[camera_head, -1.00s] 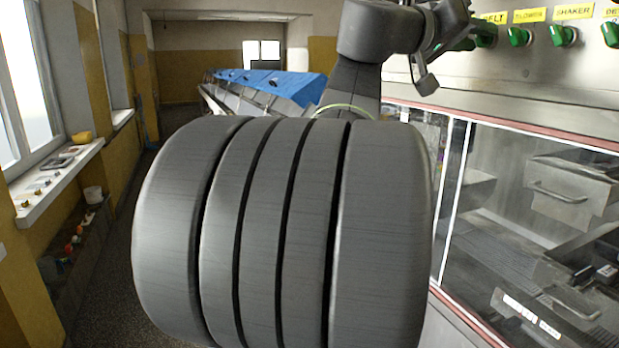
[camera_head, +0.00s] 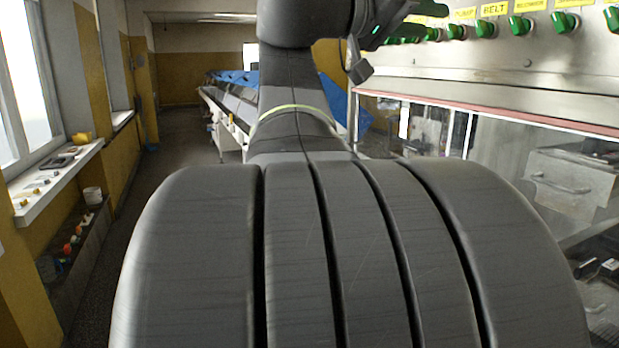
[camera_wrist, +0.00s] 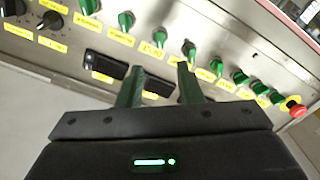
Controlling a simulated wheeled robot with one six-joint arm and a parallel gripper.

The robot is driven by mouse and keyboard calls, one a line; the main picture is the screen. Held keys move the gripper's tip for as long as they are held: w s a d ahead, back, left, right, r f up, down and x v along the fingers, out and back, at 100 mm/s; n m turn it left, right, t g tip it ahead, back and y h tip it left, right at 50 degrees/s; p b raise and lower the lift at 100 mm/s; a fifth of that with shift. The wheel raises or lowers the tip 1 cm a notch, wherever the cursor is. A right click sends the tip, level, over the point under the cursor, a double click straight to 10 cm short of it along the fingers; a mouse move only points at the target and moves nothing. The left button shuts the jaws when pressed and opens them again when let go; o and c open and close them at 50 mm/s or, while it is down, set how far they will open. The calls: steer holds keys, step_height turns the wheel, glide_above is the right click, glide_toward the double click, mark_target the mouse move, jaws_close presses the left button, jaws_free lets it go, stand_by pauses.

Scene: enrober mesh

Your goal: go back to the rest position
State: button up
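My gripper (camera_wrist: 159,74) shows in the wrist view with its two fingers apart and nothing between them. Behind the fingers is the steel control panel (camera_wrist: 65,62), tilted in the picture, with a row of green knobs (camera_wrist: 126,21) and yellow labels. The fingers overlap part of the panel in the picture; I see no clear contact with a knob. In the head view my arm rises in front of the camera, and the gripper end is partly cut off at the top, left of the panel (camera_head: 545,62).
A red button (camera_wrist: 295,105) is at the panel's right end in the wrist view. Below the panel, a glazed machine enclosure (camera_head: 500,150) stands at the right. A conveyor with a blue cover (camera_head: 235,78) is behind my arm. The left aisle floor (camera_head: 150,165) is open beside the windowsill (camera_head: 55,180).

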mark_target(478, 26)
steer(key=p+x, duration=0.2)
steer(key=x, duration=0.9)
steer(key=shift+s+d, duration=0.1)
steer(key=shift+d+m, duration=0.15)
steer(key=shift+m, duration=0.95)
steer(key=m+p, duration=0.1)
steer(key=m, duration=0.3)
steer(key=shift+r+p, duration=0.1)
steer(key=shift+p, duration=0.25)
steer(key=m+p, duration=0.3)
steer(key=m, duration=0.2)
steer(key=shift+m+p, duration=0.3)
